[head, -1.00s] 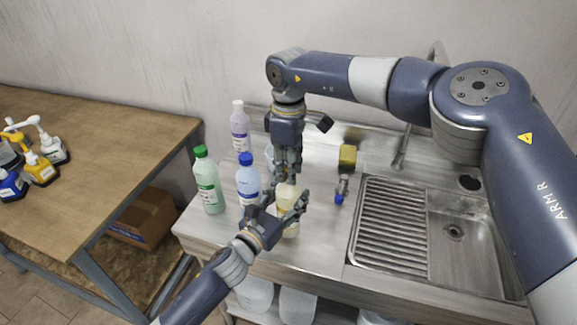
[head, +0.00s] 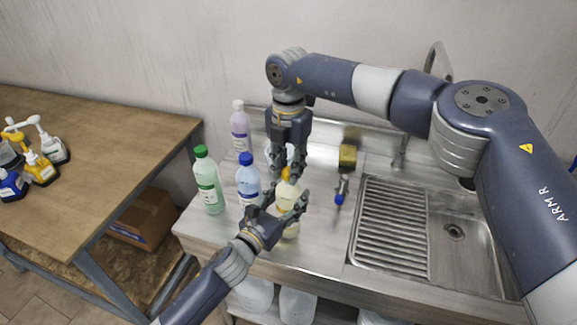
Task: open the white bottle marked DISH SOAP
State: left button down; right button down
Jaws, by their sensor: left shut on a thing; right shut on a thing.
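A pale cream-white bottle (head: 288,194) stands upright near the front edge of the counter; its label cannot be read. My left gripper (head: 284,207) is shut around its body from the front left, with fingers on both sides. An orange-yellow cap (head: 286,173) shows at the bottle's top. My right gripper (head: 287,170) points straight down from above and is shut on this cap. I cannot tell whether the cap still touches the bottle's neck. The fingers hide parts of the cap and bottle.
A blue-capped bottle (head: 248,181), a green-capped bottle (head: 209,184) and a purplish bottle (head: 240,130) stand close on the left. A pale item behind my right gripper is mostly hidden. A blue-tipped item (head: 341,190), a sponge (head: 347,156) and the sink (head: 470,250) are right.

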jog(key=n, duration=0.9)
jog(key=shift+n, duration=0.4)
jog(key=n, duration=0.4)
jog(key=shift+w+n, duration=0.1)
jog(key=shift+n, duration=0.3)
jog(key=n, duration=0.4)
jog(key=shift+n, duration=0.3)
jog(key=n, duration=0.4)
jog(key=shift+r+n, duration=0.1)
jog(key=shift+n, duration=0.3)
jog(key=n, duration=0.4)
jog(key=shift+n, duration=0.4)
jog(key=n, duration=0.4)
jog(key=shift+n, duration=0.3)
jog(key=n, duration=0.5)
